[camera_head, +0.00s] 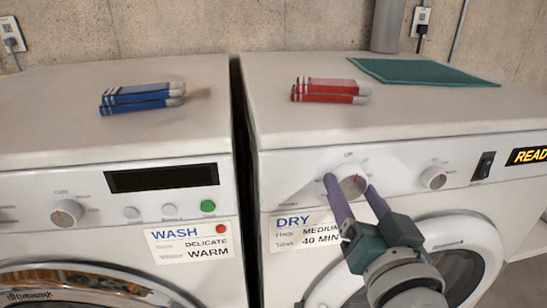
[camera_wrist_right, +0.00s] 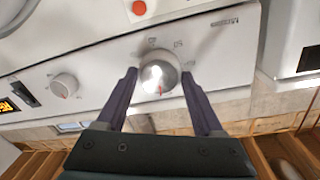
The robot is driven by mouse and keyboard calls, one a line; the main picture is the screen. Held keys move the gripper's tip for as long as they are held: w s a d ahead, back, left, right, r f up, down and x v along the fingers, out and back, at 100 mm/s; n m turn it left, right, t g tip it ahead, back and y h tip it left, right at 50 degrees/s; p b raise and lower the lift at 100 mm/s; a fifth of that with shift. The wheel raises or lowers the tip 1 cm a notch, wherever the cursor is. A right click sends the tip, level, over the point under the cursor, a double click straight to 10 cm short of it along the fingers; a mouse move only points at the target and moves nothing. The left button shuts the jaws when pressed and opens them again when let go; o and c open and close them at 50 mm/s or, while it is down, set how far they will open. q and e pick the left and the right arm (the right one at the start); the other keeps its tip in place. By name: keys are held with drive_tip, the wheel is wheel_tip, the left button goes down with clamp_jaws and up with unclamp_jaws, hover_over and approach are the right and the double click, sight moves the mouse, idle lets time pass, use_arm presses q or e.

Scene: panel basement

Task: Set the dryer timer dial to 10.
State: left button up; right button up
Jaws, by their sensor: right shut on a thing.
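The dryer timer dial (camera_head: 353,184) is a round silver knob on the dryer's (camera_head: 300,189) white front panel. My right gripper (camera_head: 349,184) reaches up from below, one purple finger on each side of the dial. In the right wrist view, the dial (camera_wrist_right: 159,74) sits between the fingertips of my right gripper (camera_wrist_right: 159,76), which is shut on it. A red mark on the dial points toward the gripper's palm there. Small scale markings around the dial are mostly too blurred to read. My left gripper is not in view.
A DRY card (camera_head: 296,232) reading MEDIUM and 40 MIN is partly behind my right gripper. A second knob (camera_head: 433,178), a switch (camera_head: 484,165) and a lit display (camera_head: 528,156) are to the right. The washer (camera_head: 80,180) stands left. The dryer door (camera_head: 478,235) is below.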

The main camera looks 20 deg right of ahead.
drive_tip(key=m, duration=0.3)
drive_tip(key=shift+m+y, duration=0.3)
drive_tip(key=shift+m, duration=1.6)
drive_tip(key=o, duration=1.4)
drive_tip(key=shift+c, duration=0.2)
drive_tip(key=shift+s, duration=0.1)
drive_tip(key=b+v, duration=0.1)
drive_tip(key=v, duration=0.8)
drive_tip(key=shift+s+r+b, duration=0.25)
drive_tip(key=shift+s+b, duration=0.05)
drive_tip(key=shift+s, duration=0.05)
